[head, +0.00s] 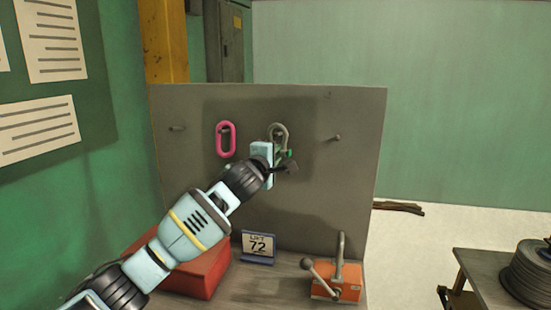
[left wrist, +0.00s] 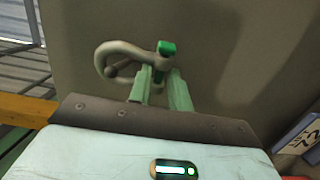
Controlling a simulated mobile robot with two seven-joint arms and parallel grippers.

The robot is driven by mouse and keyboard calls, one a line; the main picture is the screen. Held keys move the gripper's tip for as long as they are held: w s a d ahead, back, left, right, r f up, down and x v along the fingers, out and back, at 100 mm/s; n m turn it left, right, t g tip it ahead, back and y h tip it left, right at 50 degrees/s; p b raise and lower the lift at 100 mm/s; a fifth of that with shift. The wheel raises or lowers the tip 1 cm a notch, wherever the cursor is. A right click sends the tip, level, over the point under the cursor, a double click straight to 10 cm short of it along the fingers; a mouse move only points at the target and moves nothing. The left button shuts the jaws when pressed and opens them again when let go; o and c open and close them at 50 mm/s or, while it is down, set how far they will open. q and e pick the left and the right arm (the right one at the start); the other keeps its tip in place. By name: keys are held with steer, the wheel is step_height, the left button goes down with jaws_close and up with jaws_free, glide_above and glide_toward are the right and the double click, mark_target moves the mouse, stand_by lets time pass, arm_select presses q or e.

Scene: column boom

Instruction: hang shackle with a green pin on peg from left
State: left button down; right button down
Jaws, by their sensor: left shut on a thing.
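The grey metal shackle (head: 278,130) with a green pin (head: 288,154) is in front of the upright grey board, bow upward. My left gripper (head: 272,160) is shut on it near the pin end. The shackle's bow (left wrist: 108,49) and green pin (left wrist: 165,49) also show in the left wrist view, between and above the fingers (left wrist: 160,88). A peg's end (left wrist: 111,71) shows inside the bow there; whether the bow rests on that peg I cannot tell. A bare peg (head: 178,128) is at the board's left and another (head: 335,138) at its right. My right gripper is not in view.
A pink link (head: 219,140) hangs on a peg just left of the shackle. Below the grey board (head: 300,215) are a red box (head: 205,270), a sign reading 72 (head: 259,246) and an orange lever device (head: 340,285). A cable coil (head: 530,275) is at right.

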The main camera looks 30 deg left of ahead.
arm_select(q)
steer(key=shift+w+a+f, duration=0.2)
steer(key=shift+w+f, duration=0.2)
steer(key=shift+w, duration=0.35)
stand_by(0.3)
steer(key=c, duration=1.3)
jaws_free()
steer(key=shift+o, duration=0.5)
steer(key=shift+f, duration=0.15)
steer(key=s, duration=0.7)
steer(key=shift+s+d, duration=0.4)
steer(key=shift+d, duration=0.05)
